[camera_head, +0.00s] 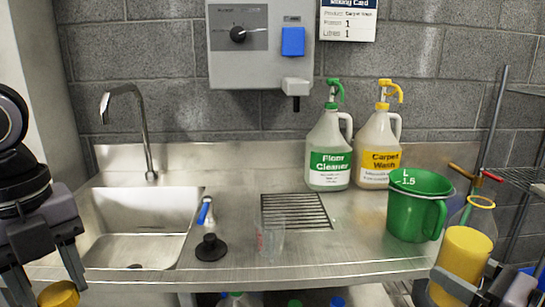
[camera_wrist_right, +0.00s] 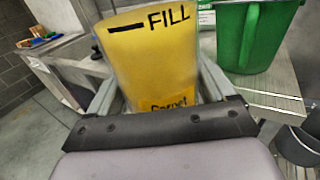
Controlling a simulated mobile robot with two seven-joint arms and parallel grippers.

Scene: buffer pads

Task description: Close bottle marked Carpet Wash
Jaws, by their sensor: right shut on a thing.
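A clear bottle with yellow liquid (camera_head: 464,256) is at the lower right, its neck (camera_head: 481,202) ringed in yellow and appearing uncapped. In the right wrist view the bottle (camera_wrist_right: 155,55) shows a black FILL line and a partly hidden label reading "Carpet". My right gripper (camera_head: 462,284) is shut on this bottle, with a finger on each side. My left gripper (camera_head: 42,270) is at the lower left, its fingers pointing down. A round yellow cap-like piece (camera_head: 58,294) shows at its fingertips, cut by the picture edge; I cannot tell how firmly it is held.
The steel counter (camera_head: 330,245) holds a green jug (camera_head: 418,215), a Floor Cleaner jug (camera_head: 328,150), a Carpet Wash jug (camera_head: 379,150), a clear cup (camera_head: 270,240) and a black plug (camera_head: 210,248). The sink (camera_head: 140,225) is at left. A shelf rack stands at right.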

